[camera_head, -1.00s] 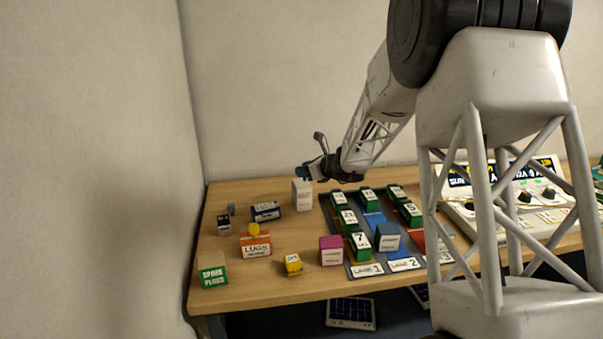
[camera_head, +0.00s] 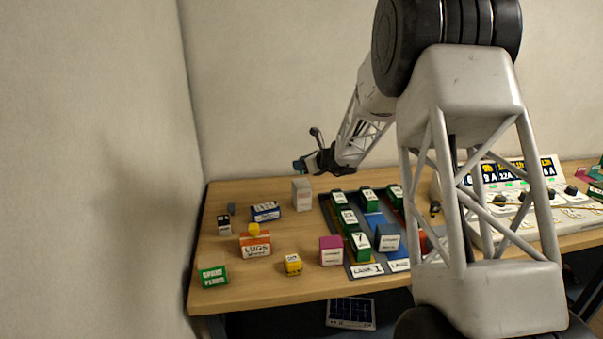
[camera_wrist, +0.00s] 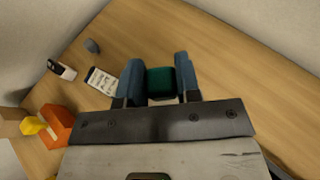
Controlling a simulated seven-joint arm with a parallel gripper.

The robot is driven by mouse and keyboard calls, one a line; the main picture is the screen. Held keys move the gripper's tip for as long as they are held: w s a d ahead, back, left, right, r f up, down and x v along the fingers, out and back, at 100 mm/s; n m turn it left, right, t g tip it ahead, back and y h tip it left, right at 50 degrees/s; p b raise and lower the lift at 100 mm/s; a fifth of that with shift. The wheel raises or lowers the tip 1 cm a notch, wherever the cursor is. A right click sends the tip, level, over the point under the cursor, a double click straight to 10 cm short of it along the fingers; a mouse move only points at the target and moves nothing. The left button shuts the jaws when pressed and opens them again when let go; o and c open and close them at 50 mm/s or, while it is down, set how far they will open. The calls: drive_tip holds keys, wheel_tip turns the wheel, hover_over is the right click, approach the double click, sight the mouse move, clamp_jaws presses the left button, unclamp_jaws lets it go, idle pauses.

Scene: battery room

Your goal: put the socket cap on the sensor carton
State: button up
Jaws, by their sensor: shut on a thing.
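My gripper (camera_wrist: 159,82) is shut on a dark green block-like piece (camera_wrist: 160,80), which I take to be the socket cap; its two blue-grey fingers lie on either side of it. In the head view my gripper (camera_head: 300,166) is in the air over the back left of the table, the held piece barely visible. A pale upright carton (camera_head: 302,194), probably the sensor carton, stands on the table below the gripper with a clear gap between. Its print is too small to read. I cannot make this carton out in the wrist view.
A blue-and-white box (camera_head: 265,211), a small black-and-white box (camera_head: 224,225) and an orange LUGS box (camera_head: 255,246) with a yellow piece on top stand to the left. Lanes of green blocks (camera_head: 350,217) lie to the right. Bare wood surrounds the pale carton's left side.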

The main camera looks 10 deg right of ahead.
drive_tip(key=shift+f, duration=1.7)
drive_tip(key=shift+f, duration=0.15)
drive_tip(key=o, duration=0.9)
drive_tip(key=shift+r, duration=0.2)
drive_tip(key=v, duration=1.2)
